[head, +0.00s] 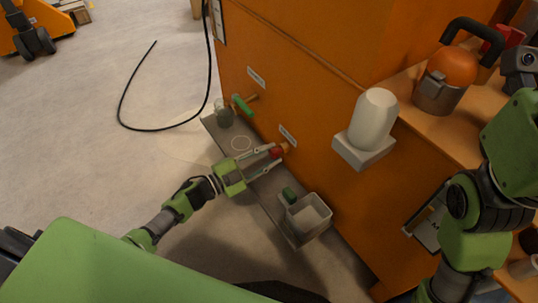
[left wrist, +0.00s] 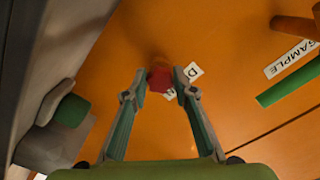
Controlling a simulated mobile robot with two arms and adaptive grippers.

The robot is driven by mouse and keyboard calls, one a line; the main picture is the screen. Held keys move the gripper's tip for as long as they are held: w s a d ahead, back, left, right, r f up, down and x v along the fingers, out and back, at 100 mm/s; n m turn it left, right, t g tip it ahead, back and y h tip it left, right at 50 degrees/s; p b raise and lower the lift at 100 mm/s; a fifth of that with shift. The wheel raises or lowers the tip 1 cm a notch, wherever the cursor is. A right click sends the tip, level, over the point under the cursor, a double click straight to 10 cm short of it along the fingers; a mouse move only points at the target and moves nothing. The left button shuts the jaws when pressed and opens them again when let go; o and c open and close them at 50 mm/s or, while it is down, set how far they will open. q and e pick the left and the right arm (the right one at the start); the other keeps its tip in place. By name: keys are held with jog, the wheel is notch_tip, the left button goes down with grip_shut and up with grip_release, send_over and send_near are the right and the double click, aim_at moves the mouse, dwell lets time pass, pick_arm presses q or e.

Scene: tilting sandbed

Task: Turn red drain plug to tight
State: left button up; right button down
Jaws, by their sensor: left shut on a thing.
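The red drain plug (head: 277,152) sits on the lower side of the orange cabinet (head: 310,95), just below a white label (head: 288,135). In the left wrist view the red plug (left wrist: 160,78) lies between the two fingertips, and the label behind it is partly covered. My left gripper (head: 275,158) reaches in from the left and is shut on the plug; its fingers (left wrist: 160,85) also show in the left wrist view, one on each side. The plug's turning angle cannot be told. My right arm shows at the right edge, but its gripper is not seen.
A grey ledge (head: 283,220) runs along the cabinet's foot, bearing a glass beaker (head: 224,112) and a pale bin (head: 309,215). A green-handled valve (head: 242,105) sticks out nearby. A white bottle (head: 373,120) stands on a small shelf. A black cable (head: 150,130) lies on open floor.

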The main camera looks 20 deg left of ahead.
pick_arm(q)
jog(key=shift+f, duration=0.1)
dwell(0.4)
jog(key=o, duration=1.1)
jog(key=v, duration=1.2)
jog(key=shift+s, duration=0.1)
